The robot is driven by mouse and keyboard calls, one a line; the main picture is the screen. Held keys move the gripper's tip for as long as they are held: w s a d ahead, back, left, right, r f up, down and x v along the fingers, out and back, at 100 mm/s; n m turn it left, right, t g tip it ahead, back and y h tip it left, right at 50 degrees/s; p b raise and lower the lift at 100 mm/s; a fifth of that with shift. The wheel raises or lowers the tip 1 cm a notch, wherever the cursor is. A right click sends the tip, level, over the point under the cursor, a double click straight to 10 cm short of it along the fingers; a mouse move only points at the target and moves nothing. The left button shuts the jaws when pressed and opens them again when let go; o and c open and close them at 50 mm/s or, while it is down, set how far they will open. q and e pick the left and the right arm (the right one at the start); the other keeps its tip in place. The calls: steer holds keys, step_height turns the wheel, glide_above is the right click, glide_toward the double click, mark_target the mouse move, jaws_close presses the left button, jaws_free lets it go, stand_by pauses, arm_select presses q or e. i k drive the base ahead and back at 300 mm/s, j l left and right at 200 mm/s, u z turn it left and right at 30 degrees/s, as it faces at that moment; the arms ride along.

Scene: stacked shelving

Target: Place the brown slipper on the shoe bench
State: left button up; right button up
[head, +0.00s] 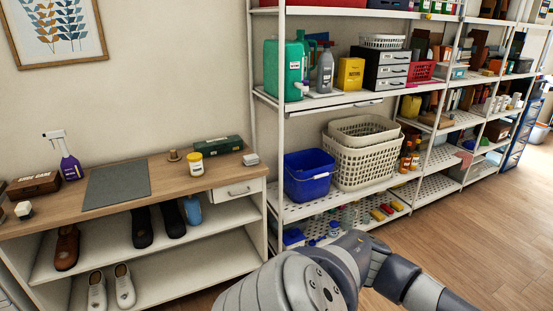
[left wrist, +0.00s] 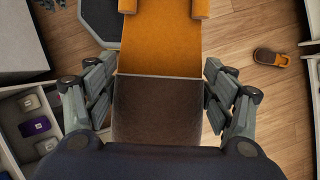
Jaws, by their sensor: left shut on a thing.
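In the left wrist view my left gripper (left wrist: 158,103) is shut on the brown slipper (left wrist: 160,45). It shows close up as an orange-brown part and a dark brown part between the fingers; its far end is cut off. A similar orange-brown slipper (left wrist: 272,58) lies on the wooden floor at the right. In the head view the shoe bench (head: 122,204) stands at the left, with a wooden top and white shelves. A brown shoe (head: 67,250) and dark shoes (head: 142,228) are on its upper shelf. White shoes (head: 124,287) are on the lower shelf. Neither gripper shows in the head view.
The bench top holds a purple spray bottle (head: 66,158), a grey mat (head: 117,183) and a yellow jar (head: 196,164). A metal rack (head: 300,207) with a blue bin (head: 309,176) stands to its right. The upper bench shelf has bare room between the brown and dark shoes.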

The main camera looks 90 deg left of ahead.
mark_target(132, 177)
steer(key=j+u, duration=0.1)
steer(key=u, duration=0.35)
steer(key=j+u, duration=0.15)
steer(key=u, duration=0.25)
steer(key=j+u, duration=0.15)
steer(key=u, duration=0.3)
steer(key=j+u, duration=0.1)
steer(key=u, duration=0.35)
steer(key=i+j+u, duration=0.25)
steer(key=u, duration=0.2)
steer(key=i+j+u, duration=0.25)
steer(key=j+u, duration=0.25)
steer(key=i+u, duration=0.45)
steer(key=i+j, duration=0.1)
steer(key=i, duration=0.25)
steer(key=i+j+u, duration=0.1)
steer(key=i, duration=0.2)
